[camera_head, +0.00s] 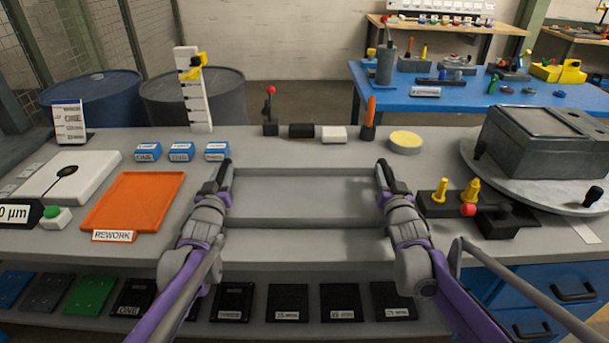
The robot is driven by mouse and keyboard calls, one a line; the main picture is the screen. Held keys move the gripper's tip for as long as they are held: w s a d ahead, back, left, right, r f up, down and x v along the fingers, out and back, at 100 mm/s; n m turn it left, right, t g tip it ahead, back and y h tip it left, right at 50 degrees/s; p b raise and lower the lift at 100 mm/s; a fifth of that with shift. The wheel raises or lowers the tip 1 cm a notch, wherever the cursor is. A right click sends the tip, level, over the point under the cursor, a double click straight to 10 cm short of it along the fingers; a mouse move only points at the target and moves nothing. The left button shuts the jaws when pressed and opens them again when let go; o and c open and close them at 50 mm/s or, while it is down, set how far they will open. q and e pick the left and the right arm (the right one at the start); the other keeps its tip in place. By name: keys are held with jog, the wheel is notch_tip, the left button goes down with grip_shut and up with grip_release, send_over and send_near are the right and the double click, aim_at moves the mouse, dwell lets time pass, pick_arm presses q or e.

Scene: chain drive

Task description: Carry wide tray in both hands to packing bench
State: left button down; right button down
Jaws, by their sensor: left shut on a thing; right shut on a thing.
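The wide tray (300,224) is a shallow grey tray, empty, at the middle of the grey bench (300,147). Its grey is close to the bench's, and I cannot tell whether it rests on the top or hangs just above it. My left gripper (222,178) is shut on the tray's left end. My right gripper (386,176) is shut on its right end. The fingers hide the tray's end edges. A blue-topped bench (460,98) stands behind at the right; nothing readable marks any bench as the packing bench.
An orange REWORK tray (133,203) lies left of the tray. Small blue boxes (181,151) and a white height stand (195,100) are behind it. A black fixture with yellow pegs (470,191) and a turntable with a grey housing (535,140) stand close at right.

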pick_arm(q)
jog(key=c, duration=0.8)
grip_release()
jog(key=shift+d, duration=0.2)
pick_arm(e)
jog(key=c, duration=0.8)
grip_release()
jog(key=shift+a, duration=0.2)
pick_arm(q)
jog(key=shift+o, duration=1)
pick_arm(e)
jog(key=shift+o, duration=1)
pick_arm(q)
jog(key=shift+o, duration=0.2)
jog(key=shift+a, duration=0.1)
pick_arm(e)
jog(key=shift+d, duration=0.1)
pick_arm(q)
jog(key=s, duration=1.1)
jog(key=shift+s+f, duration=0.1)
jog(key=shift+s, duration=0.2)
pick_arm(e)
jog(key=shift+d, duration=0.1)
pick_arm(q)
jog(key=shift+s, duration=0.2)
pick_arm(e)
jog(key=shift+s, duration=0.2)
jog(key=s, duration=1.1)
jog(key=shift+s+f, duration=0.1)
jog(key=shift+s, duration=0.3)
